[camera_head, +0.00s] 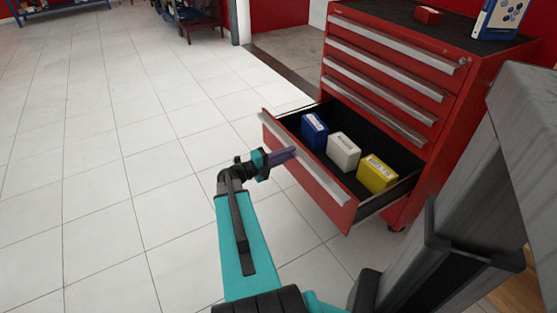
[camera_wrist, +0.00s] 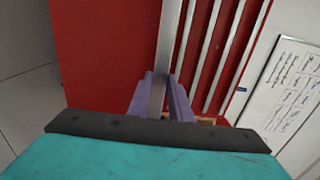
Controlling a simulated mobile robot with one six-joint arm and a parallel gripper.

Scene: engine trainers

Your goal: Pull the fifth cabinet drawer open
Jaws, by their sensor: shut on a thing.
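The red cabinet (camera_head: 455,110) stands at the right with its lowest drawer, the fifth from the top (camera_head: 310,195), pulled well out. The drawer's silver handle bar (camera_head: 325,182) runs along the top of its red front. My gripper (camera_head: 288,154) is at this bar, toward its left part, with the arm reaching from the front. In the wrist view, the purple fingers (camera_wrist: 160,97) are shut on the silver bar (camera_wrist: 168,50), one on each side. Inside the drawer are a blue box (camera_head: 314,131), a white box (camera_head: 343,151) and a yellow box (camera_head: 377,173).
The drawers above are closed, with silver handles (camera_head: 390,75). A small red box (camera_head: 429,15) and a blue-and-white box (camera_head: 500,18) sit on the cabinet top. White tiled floor (camera_head: 120,170) is clear to the left. A wheeled stand (camera_head: 195,18) is at the back.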

